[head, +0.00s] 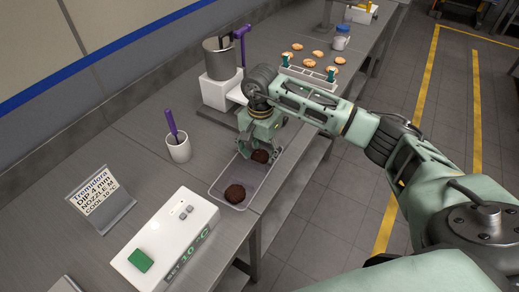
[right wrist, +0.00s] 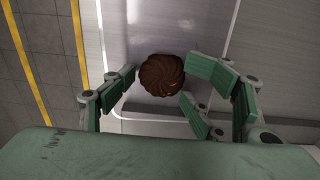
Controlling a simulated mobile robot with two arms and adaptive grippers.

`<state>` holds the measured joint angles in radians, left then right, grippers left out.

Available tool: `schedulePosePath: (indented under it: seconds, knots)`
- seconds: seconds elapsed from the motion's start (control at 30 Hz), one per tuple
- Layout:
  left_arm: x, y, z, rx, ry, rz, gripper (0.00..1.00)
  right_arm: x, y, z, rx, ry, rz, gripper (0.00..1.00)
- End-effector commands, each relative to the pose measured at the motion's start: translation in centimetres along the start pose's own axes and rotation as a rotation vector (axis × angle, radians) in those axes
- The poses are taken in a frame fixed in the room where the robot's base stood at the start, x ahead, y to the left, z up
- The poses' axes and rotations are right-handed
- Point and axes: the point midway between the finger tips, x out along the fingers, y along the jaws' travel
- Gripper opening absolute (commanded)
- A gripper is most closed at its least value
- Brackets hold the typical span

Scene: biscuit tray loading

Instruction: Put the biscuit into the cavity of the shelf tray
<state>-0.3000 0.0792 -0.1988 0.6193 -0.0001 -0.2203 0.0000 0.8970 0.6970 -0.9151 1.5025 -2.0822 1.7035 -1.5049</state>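A dark brown swirled biscuit (head: 261,156) lies at the far end of a shallow grey tray (head: 216,187) on the bench. A second dark biscuit (head: 235,193) lies near the tray's near end. My right gripper (head: 257,153) is low over the far biscuit, pointing down. In the right wrist view this biscuit (right wrist: 165,75) sits between the spread fingers (right wrist: 160,85), with a small gap on the left. The right-hand fingers are close to it; contact is unclear. My left gripper is out of view. I cannot make out which part is the shelf tray's cavity.
A white cup (head: 178,149) with a purple tool stands left of the tray. A white machine (head: 220,88) with a metal pot and a pale rack (head: 310,78) near several light-brown biscuits are behind.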

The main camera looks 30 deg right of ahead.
Motion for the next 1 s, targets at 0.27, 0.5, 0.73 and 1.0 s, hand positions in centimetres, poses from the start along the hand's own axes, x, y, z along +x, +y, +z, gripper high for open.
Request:
schedulePosePath:
  seconds: [0.27,0.5,0.73,1.0]
  knots:
    - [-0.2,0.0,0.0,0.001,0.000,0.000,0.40,0.1,0.3,-0.2,0.004,0.003,0.008,0.58]
    - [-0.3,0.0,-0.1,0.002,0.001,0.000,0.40,-2.2,-0.1,-0.3,0.003,0.007,-0.004,0.58]
    - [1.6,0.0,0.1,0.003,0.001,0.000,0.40,-7.7,-0.1,-0.3,0.003,0.008,-0.008,0.58]
    - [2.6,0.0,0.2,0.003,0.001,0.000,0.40,-12.1,-0.1,-0.2,0.003,0.005,-0.006,0.58]
